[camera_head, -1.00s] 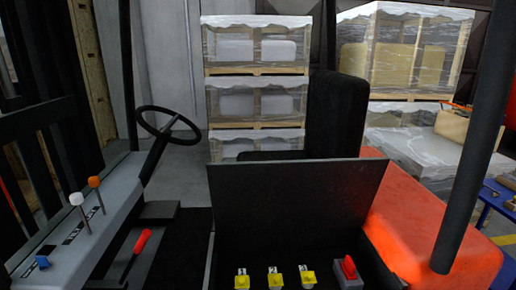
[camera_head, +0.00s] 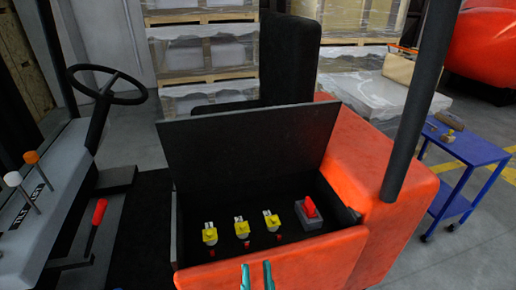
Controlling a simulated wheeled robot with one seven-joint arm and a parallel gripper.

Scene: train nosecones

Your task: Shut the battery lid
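The battery lid (camera_head: 245,148) is a dark flat panel. It stands raised and tilted back at the rear of the open battery box on the orange forklift. Inside the box are yellow plugs (camera_head: 242,228) and a grey block with a red switch (camera_head: 309,208). My gripper (camera_head: 256,266) shows as two teal fingers at the bottom edge, in front of the box's orange front wall (camera_head: 320,262). The fingers are apart with nothing between them. They appear apart from the lid. The rest of my gripper is out of frame.
A dark post (camera_head: 420,100) rises at the right of the box. The black seat (camera_head: 290,65) is behind the lid. The steering wheel (camera_head: 107,84) and levers (camera_head: 98,212) are on the left. A blue cart (camera_head: 470,150) stands at the right, with open floor around it.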

